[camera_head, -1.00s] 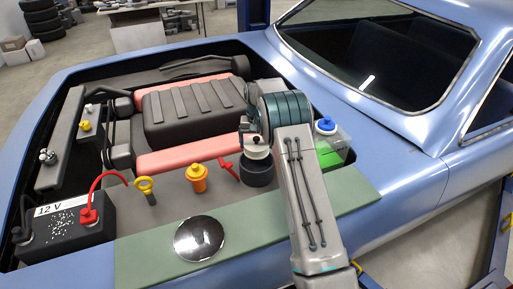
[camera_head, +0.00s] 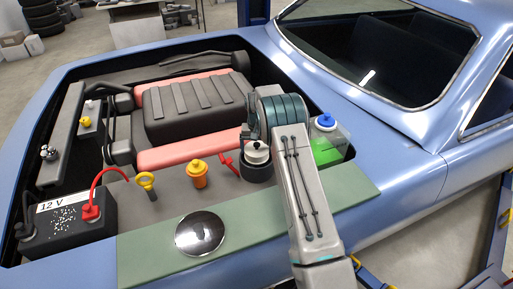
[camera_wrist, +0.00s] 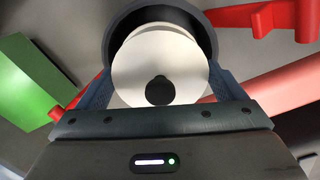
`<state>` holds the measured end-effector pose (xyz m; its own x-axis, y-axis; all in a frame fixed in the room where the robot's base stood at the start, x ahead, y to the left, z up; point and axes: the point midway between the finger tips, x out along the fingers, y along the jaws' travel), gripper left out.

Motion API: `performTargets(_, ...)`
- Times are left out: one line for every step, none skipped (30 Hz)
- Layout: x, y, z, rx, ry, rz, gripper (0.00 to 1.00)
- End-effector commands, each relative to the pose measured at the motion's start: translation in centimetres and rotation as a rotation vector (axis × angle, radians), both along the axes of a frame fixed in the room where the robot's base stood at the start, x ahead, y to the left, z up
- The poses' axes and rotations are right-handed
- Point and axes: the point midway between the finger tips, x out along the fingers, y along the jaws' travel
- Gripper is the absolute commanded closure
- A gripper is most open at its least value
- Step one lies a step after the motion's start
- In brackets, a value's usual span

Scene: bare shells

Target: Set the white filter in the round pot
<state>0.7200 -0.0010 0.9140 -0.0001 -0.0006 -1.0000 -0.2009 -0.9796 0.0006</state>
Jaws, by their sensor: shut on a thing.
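The white filter (camera_head: 257,154) is a pale round piece with a dark knob on top. My gripper (camera_head: 254,143) is shut on it from above. The round pot (camera_head: 256,173) is a dark open cylinder under the filter. In the wrist view the filter (camera_wrist: 137,62) sits between my two fingers (camera_wrist: 160,88), and the pot's dark rim (camera_wrist: 165,12) curves around its far side. The filter's lower edge is at the pot's mouth; I cannot tell how deep it sits. The pot's near side is hidden in the wrist view.
A bottle with green liquid and a blue cap (camera_head: 325,143) stands right of my arm. A red lever (camera_head: 229,160) and an orange-capped piece (camera_head: 198,173) are left of the pot. A shiny round lid (camera_head: 200,234) lies on the green strip (camera_head: 150,249).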

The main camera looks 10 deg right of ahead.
Motion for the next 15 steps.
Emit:
performTargets(0.01,0.0,-0.29,0.0,0.0,0.0,0.35)
performTargets(0.01,0.0,-0.37,0.0,0.0,0.0,0.35)
performTargets(0.02,0.0,-0.38,0.0,-0.001,0.0,0.35)
performTargets(0.02,0.0,-0.31,0.0,-0.001,0.0,0.35)
performTargets(0.02,0.0,-0.26,0.0,-0.001,0.0,0.35)
performTargets(0.0,0.0,-0.28,0.0,0.0,0.0,0.05)
performTargets(0.0,0.0,-0.28,0.0,0.0,0.0,0.0)
performTargets(0.0,0.0,-0.28,0.0,0.0,0.0,0.0)
performTargets(0.0,0.0,-0.27,0.0,0.0,0.0,0.0)
performTargets(0.0,0.0,-0.27,0.0,0.0,0.0,0.0)
performTargets(0.0,0.0,-0.27,0.0,0.0,0.0,0.0)
performTargets(0.0,0.0,-0.27,0.0,0.0,0.0,0.0)
performTargets(0.0,0.0,-0.25,0.0,0.0,0.0,0.0)
performTargets(0.0,0.0,-0.2,0.0,0.0,0.0,0.0)
performTargets(0.0,0.0,-0.07,0.0,0.0,0.0,0.0)
